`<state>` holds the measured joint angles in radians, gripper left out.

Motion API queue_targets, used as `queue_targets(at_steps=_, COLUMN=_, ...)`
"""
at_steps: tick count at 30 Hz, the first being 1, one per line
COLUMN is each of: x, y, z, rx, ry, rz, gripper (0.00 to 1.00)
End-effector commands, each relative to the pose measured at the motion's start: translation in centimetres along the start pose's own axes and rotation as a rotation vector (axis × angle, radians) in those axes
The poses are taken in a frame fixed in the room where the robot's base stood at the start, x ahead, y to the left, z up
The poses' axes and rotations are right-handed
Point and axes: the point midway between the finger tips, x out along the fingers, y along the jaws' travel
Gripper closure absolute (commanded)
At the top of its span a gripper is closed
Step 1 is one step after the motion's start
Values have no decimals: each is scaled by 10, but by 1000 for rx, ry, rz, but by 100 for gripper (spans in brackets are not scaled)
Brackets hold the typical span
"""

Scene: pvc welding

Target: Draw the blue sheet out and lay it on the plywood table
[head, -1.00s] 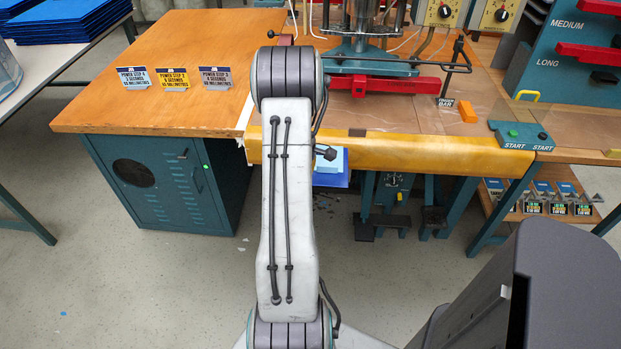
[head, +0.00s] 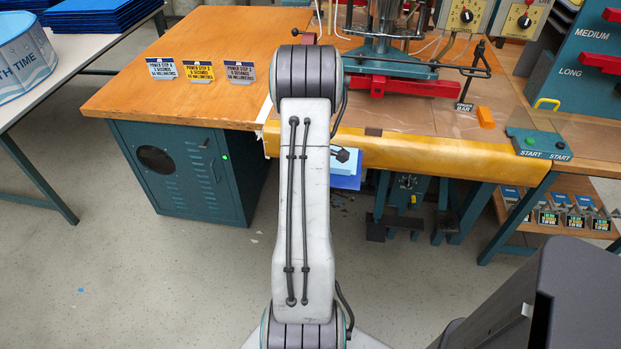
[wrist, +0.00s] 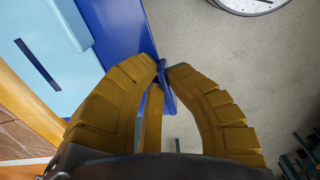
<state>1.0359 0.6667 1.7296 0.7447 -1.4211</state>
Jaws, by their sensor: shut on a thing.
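In the wrist view, the yellow fingers of my gripper (wrist: 163,70) are shut on the edge of a dark blue sheet (wrist: 118,28). Part of the sheet shows between and behind the fingertips. A pale blue piece with a dark slot (wrist: 40,45) lies against the sheet on its left. In the head view, the sheet (head: 346,183) shows as a small patch below the bench's yellow front edge, under the pale blue piece (head: 345,165). My arm hides my gripper there. The plywood table (head: 140,100) is at the left, with its right end beside the welding bench.
Three small signs (head: 202,70) stand on the plywood table. The table's middle front is otherwise clear. A teal cabinet (head: 180,170) is beneath it. A white side table (head: 75,60) with blue stacks stands at far left. The welding press (head: 390,60) and start buttons (head: 540,143) are right.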

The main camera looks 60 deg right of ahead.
Motion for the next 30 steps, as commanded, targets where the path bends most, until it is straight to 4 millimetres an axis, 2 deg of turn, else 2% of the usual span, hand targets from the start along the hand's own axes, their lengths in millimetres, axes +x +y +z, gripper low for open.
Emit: queue_targets(at_steps=30, x=1, y=-51, z=0, rx=0, ry=0, rz=2, gripper=100)
